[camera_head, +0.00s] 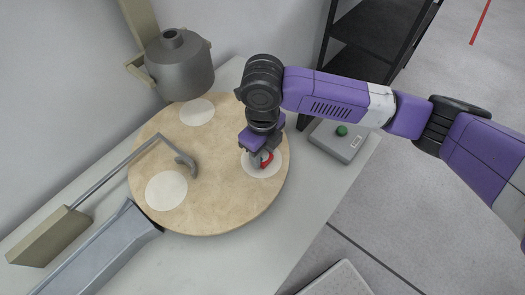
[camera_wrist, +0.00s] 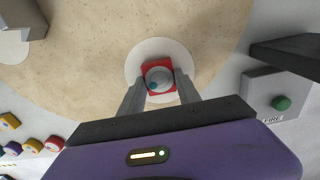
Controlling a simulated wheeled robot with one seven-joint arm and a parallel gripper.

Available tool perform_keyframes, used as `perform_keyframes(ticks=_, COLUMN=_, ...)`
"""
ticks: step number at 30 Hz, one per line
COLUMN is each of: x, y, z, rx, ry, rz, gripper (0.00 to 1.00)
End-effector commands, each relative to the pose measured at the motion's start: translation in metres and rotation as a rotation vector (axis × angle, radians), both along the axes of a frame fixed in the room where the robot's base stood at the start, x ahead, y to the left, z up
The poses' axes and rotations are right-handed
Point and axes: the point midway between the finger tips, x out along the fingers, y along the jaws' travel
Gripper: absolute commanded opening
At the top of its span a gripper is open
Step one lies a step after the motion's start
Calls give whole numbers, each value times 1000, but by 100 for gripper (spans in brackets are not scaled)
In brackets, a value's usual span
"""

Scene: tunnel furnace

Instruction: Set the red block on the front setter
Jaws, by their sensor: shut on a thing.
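The red block (camera_wrist: 149,65) has a grey round knob on top with a blue spot. My gripper (camera_wrist: 160,82) is shut on this knob, with one finger on each side. In the head view, the red block (camera_head: 267,160) shows partly behind my gripper (camera_head: 260,158). The block is over the white round setter (camera_wrist: 135,72) at the right of the tan turntable (camera_head: 225,215); this setter also shows in the head view (camera_head: 272,171). I cannot tell whether the block touches it. Other white setters lie at the lower left (camera_head: 166,191) and top (camera_head: 197,112) of the turntable.
A grey pot-shaped vessel (camera_head: 180,65) stands behind the turntable. A bent rod (camera_head: 120,167) reaches over its left side, near a grey chute (camera_head: 98,250). A box with a green button (camera_head: 341,130) is at right. Several coloured knobbed blocks (camera_wrist: 32,146) sit at lower left in the wrist view.

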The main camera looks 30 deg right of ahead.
Motion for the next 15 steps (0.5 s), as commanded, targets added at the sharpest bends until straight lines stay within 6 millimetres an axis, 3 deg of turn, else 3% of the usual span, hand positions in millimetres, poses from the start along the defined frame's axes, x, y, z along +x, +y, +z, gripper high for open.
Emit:
perform_keyframes(ticks=4, x=0, y=0, z=-1, rx=0, ry=0, rz=0, gripper=0)
perform_keyframes(ticks=5, x=0, y=0, z=-1, rx=0, ry=0, rz=0, gripper=41)
perform_keyframes(ticks=8, x=0, y=0, z=-1, rx=0, ry=0, rz=0, gripper=61)
perform_keyframes(ticks=9, x=0, y=0, z=-1, rx=0, ry=0, rz=0, gripper=65)
perform_keyframes(ticks=15, x=0, y=0, z=-1, rx=0, ry=0, rz=0, gripper=65)
